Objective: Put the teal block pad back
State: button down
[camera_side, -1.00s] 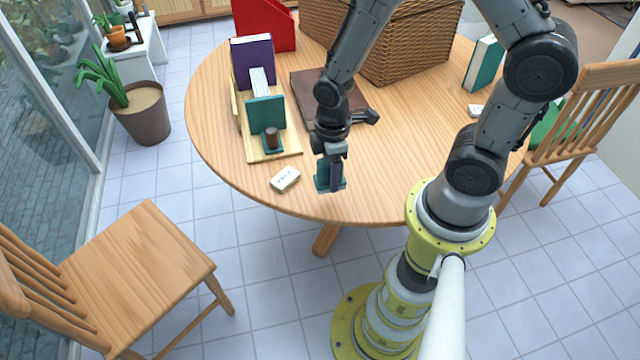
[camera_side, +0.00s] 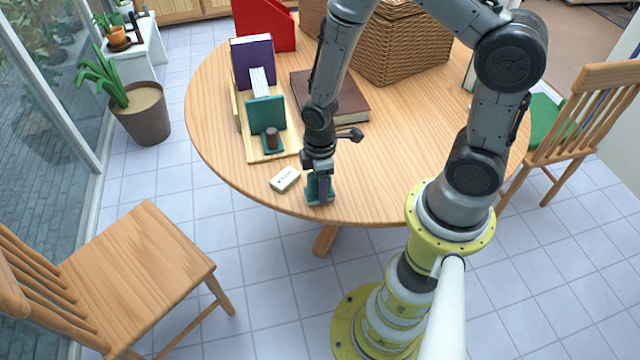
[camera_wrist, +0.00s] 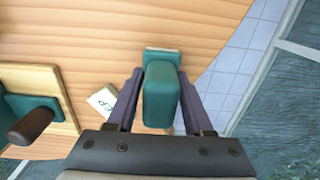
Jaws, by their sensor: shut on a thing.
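My gripper (camera_wrist: 160,100) is shut on a teal block (camera_wrist: 162,85), with one finger on each side of it. A wider teal foot shows beyond the block's far end in the wrist view. In the side view the teal block (camera_side: 313,194) is low at the front edge of the table, partly hidden by my fingers. I cannot tell whether it touches the table top. A wooden stand (camera_side: 256,154) to its left holds a teal upright piece (camera_side: 265,112) with a dark brown knob (camera_side: 271,138).
A small white lettered block (camera_side: 285,179) lies just left of my gripper. A purple book (camera_side: 253,62) stands in the wooden stand. A brown book (camera_side: 350,103) lies behind. A wicker basket (camera_side: 405,50) and red holder (camera_side: 262,25) are farther back. The table's right side is clear.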

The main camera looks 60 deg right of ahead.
jog(key=shift+f, duration=0.15)
jog(key=shift+c, duration=1.4)
grip_release()
jog(key=r, duration=1.3)
jog(key=shift+w+d+r, duration=0.15)
jog(key=shift+d+r, duration=0.05)
jog(key=shift+d, duration=0.05)
jog(key=s+r+m+t, duration=0.5)
jog(key=s+r+m, duration=0.4)
jog(key=r, duration=0.8)
jog(key=s, duration=0.3)
jog(key=shift+r+t, duration=0.25)
jog(key=shift+t, duration=0.05)
